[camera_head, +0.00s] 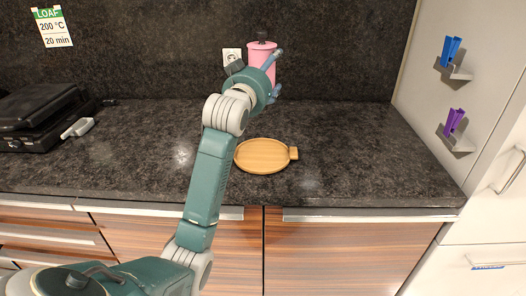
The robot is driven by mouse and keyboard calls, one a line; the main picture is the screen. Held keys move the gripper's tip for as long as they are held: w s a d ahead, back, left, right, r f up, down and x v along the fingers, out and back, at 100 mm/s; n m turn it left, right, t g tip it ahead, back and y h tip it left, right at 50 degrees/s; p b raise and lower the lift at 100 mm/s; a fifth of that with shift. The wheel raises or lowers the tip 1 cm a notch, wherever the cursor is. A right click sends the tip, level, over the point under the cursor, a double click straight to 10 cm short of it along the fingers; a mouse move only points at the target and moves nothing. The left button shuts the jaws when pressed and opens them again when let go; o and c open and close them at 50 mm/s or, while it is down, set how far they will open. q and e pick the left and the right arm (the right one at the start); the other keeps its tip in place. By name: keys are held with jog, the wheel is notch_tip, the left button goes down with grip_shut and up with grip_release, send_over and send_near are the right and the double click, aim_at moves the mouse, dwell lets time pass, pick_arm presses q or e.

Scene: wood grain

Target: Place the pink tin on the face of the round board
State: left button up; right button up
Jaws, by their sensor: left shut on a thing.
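The pink tin (262,47), a cylinder with a lid and a small dark knob, is held upright above the counter, in front of the dark back wall. My left gripper (272,75) is shut on the pink tin; the wrist hides part of the tin's lower left side. The round board (262,157) is light wood with a short handle on its right and lies flat on the counter. Its face is bare. The tin is above and behind the board in the picture, apart from it. My right gripper is not in view.
A black appliance (40,115) with a grey handle stands at the left of the dark counter (350,150). Blue (450,50) and purple (454,121) clips sit on holders on the right panel. The counter around the board is clear.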

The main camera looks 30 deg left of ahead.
pick_arm(q)
notch_tip(320, 180, down, 19)
jog(key=shift+f, duration=0.25)
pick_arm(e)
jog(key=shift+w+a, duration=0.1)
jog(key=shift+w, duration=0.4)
pick_arm(q)
jog(key=shift+f, duration=0.1)
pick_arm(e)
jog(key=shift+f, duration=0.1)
pick_arm(q)
jog(key=o, duration=1.3)
jog(key=shift+o, duration=0.2)
jog(key=shift+s, duration=0.1)
jog(key=b+v, duration=0.1)
jog(key=v, duration=1.1)
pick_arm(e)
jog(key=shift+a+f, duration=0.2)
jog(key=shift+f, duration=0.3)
